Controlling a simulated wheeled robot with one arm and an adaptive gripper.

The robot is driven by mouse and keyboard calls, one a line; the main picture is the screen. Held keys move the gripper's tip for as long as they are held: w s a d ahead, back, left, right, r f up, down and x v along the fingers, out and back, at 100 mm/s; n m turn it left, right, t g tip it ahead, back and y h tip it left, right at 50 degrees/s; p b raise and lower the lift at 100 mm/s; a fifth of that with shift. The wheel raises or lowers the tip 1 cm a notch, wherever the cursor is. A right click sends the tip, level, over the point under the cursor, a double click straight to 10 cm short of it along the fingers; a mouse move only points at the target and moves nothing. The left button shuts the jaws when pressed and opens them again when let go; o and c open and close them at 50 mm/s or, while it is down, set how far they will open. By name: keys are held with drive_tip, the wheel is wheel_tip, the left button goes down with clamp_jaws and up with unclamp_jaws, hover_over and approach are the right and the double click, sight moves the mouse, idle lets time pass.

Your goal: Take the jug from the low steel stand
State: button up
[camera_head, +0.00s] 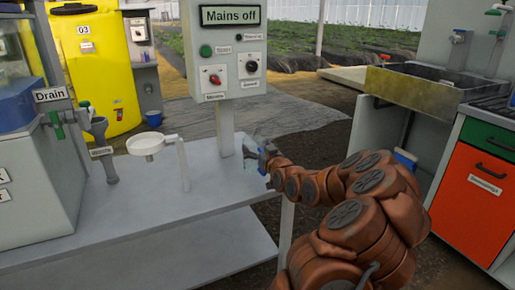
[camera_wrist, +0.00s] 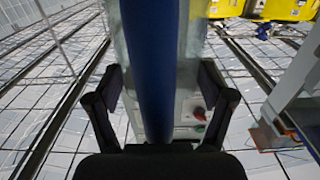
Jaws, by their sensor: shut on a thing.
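My gripper (camera_head: 263,157) is at the right end of the grey bench, just right of the panel's post. It is shut on the blue handle of a small, pale, see-through jug (camera_head: 251,152). In the wrist view my gripper's dark fingers (camera_wrist: 160,95) stand on both sides of the blue handle (camera_wrist: 152,60), which runs up the middle of the picture. The jug's body is mostly hidden, and I cannot tell whether its base touches anything. No stand is clearly recognisable as the low steel one; my arm covers part of the area to the right.
The grey bench (camera_head: 130,215) carries a white round dish (camera_head: 145,143) on a post and a "Mains off" panel (camera_head: 228,50). A sink (camera_head: 415,85) and an orange-door cabinet (camera_head: 480,190) stand right. A yellow tank (camera_head: 95,65) is behind.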

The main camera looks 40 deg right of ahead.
drive_tip(key=s+a+b, duration=0.2)
drive_tip(key=s+a, duration=0.4)
drive_tip(key=s, duration=0.1)
drive_tip(key=shift+s+a+r, duration=0.15)
drive_tip(key=shift+r, duration=0.15)
drive_tip(key=shift+s+a+b, duration=0.1)
drive_tip(key=shift+b, duration=0.45)
